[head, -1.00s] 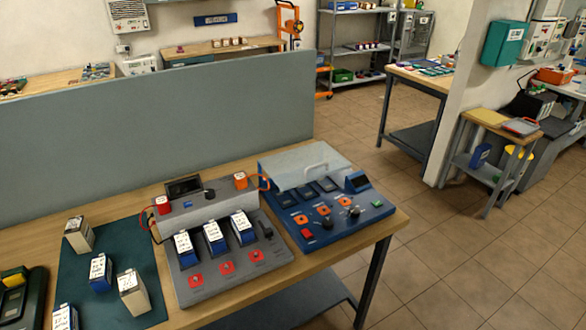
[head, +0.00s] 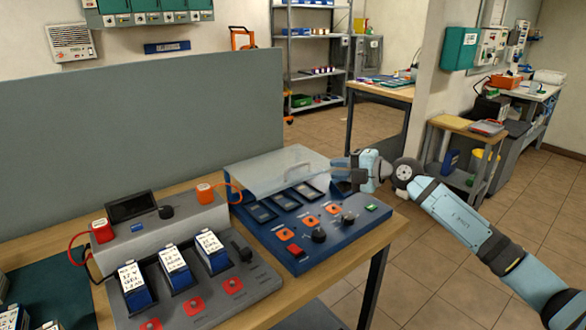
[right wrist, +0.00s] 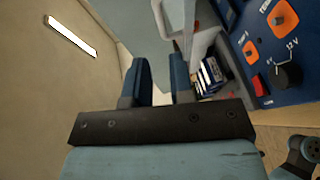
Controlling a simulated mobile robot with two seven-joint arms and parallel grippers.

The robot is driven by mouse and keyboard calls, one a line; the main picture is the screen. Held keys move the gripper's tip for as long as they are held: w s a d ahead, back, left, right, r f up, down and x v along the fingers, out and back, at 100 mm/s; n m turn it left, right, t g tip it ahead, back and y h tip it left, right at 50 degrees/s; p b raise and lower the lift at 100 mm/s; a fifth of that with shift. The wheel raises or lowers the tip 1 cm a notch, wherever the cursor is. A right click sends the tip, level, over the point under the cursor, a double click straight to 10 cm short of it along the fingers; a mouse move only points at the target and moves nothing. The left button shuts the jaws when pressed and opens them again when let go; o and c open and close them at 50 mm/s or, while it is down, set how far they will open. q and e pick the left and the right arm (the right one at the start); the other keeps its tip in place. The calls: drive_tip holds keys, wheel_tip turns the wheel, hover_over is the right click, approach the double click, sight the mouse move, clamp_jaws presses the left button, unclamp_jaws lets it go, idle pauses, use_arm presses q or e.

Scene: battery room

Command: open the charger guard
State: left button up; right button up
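The charger (head: 310,237) is a blue unit with dark bays, orange sockets, knobs and a green button, at the right of the bench. Its guard (head: 258,176) is a clear panel lying low over the back of the bays, with a grey bar handle (head: 297,169). My right gripper (head: 338,171) is at the guard's right side, its fingers pointing left toward the handle, apart from it. In the right wrist view, the two fingers (right wrist: 159,80) are parted with nothing between them, and the handle (right wrist: 167,20) shows beyond the tips. My left gripper is out of view.
A grey tester (head: 165,240) with several blue-and-white batteries stands left of the charger. A grey partition (head: 140,135) rises behind the bench. A side table (head: 470,125) stands at the back right. The floor right of the bench is clear.

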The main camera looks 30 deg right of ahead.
sight(301, 165)
drive_tip(key=x, duration=1.1)
drive_tip(key=shift+w+a, duration=0.25)
clamp_jaws()
